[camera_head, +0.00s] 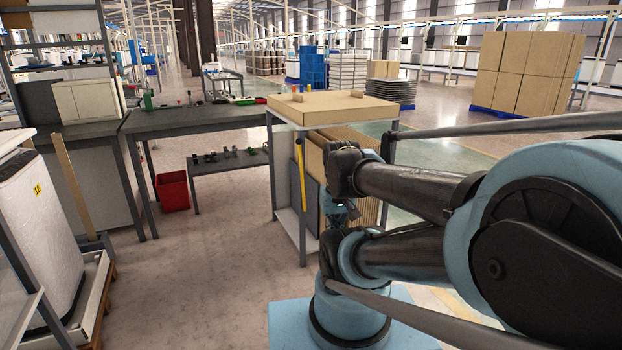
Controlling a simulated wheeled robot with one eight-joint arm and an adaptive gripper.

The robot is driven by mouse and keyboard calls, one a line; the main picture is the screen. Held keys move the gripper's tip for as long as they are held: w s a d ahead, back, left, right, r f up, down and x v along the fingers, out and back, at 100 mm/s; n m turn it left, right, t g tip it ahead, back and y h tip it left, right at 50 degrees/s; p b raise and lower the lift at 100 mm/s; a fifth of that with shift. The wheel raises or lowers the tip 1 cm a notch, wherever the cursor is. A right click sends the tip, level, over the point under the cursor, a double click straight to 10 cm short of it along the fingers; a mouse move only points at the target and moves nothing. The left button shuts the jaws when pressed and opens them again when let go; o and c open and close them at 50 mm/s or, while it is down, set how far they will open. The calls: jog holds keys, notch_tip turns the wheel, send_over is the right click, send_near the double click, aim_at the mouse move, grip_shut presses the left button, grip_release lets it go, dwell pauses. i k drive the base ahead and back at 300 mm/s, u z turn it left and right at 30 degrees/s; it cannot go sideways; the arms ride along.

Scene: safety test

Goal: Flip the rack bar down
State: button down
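The rack (285,225) stands in the middle, a grey metal frame with a light top and brown cardboard sheets stored inside. A yellow bar (301,182) stands nearly upright at its front; I take this to be the rack bar. My arm comes in from the right, and its wrist lies in front of the rack's right part, to the right of the yellow bar and apart from it in the picture. The gripper fingers cannot be made out; the area below the wrist is dark and partly hidden by my own arm links.
A flat cardboard box (335,108) lies on the rack top. A dark workbench (190,118) and a red bin (172,190) stand to the left. A white wrapped unit (40,230) is at the far left. Floor between them and the rack is clear.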

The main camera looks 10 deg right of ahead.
aim_at(298, 141)
jog(key=i, duration=1)
